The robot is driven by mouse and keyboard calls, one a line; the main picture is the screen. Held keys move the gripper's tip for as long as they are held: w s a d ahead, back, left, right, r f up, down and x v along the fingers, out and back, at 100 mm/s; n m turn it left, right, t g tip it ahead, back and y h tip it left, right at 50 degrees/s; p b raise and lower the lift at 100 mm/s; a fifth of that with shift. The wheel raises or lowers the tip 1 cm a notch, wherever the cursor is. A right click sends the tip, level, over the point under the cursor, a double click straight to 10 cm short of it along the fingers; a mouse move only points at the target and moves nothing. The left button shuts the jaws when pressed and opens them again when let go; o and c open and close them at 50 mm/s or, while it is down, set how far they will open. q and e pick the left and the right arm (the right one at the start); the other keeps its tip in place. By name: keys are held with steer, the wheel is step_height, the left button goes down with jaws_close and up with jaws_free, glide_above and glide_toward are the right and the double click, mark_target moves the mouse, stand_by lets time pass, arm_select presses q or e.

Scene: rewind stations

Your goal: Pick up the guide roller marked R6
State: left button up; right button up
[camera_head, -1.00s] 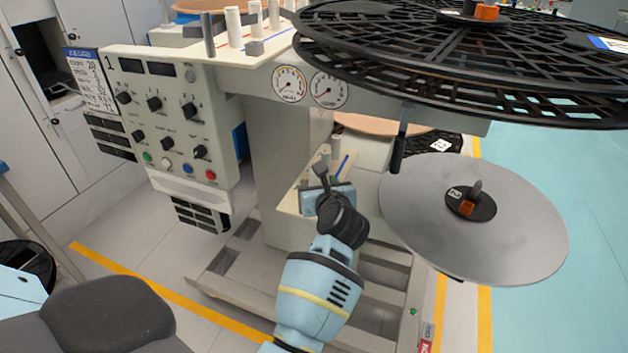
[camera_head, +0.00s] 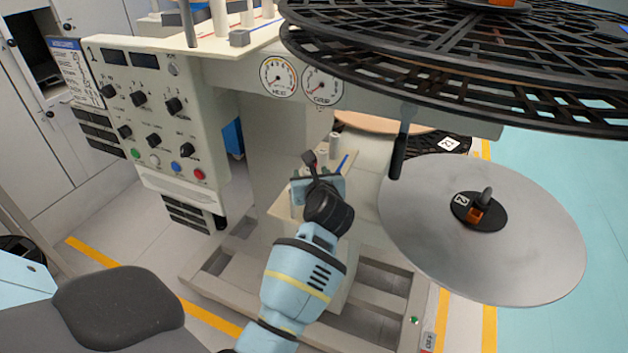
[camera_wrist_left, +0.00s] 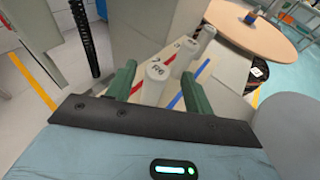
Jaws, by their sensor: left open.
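My left gripper (camera_head: 316,172) is over the small lower shelf of the station in the head view. In the left wrist view its two green fingers (camera_wrist_left: 158,88) are apart. A pale upright guide roller (camera_wrist_left: 157,72) shows between the fingers, with a dark mark on it that looks like R6 but is small and tilted. I cannot tell whether the fingers touch it. Further pale rollers stand behind it, one (camera_wrist_left: 185,54) close by and another (camera_wrist_left: 207,36) farther back. In the head view my gripper hides most of the shelf, and one roller (camera_head: 334,144) shows behind it. My right gripper is not visible.
A grey disc (camera_head: 420,235) is right of the shelf, and black mesh reels (camera_head: 450,60) overhang above. A dark hanging rod (camera_head: 397,158) is between shelf and disc. The control panel (camera_head: 150,120) is left. The shelf (camera_wrist_left: 230,70) carries red and blue lines.

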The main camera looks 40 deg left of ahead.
arm_select(q)
steer(key=shift+s+r, duration=0.2)
steer(key=shift+c, duration=0.2)
steer(key=c, duration=1)
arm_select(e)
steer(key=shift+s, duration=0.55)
arm_select(q)
step_height(320, 180, up, 10)
steer(key=shift+s+f+p, duration=0.1)
steer(key=shift+p, duration=0.8)
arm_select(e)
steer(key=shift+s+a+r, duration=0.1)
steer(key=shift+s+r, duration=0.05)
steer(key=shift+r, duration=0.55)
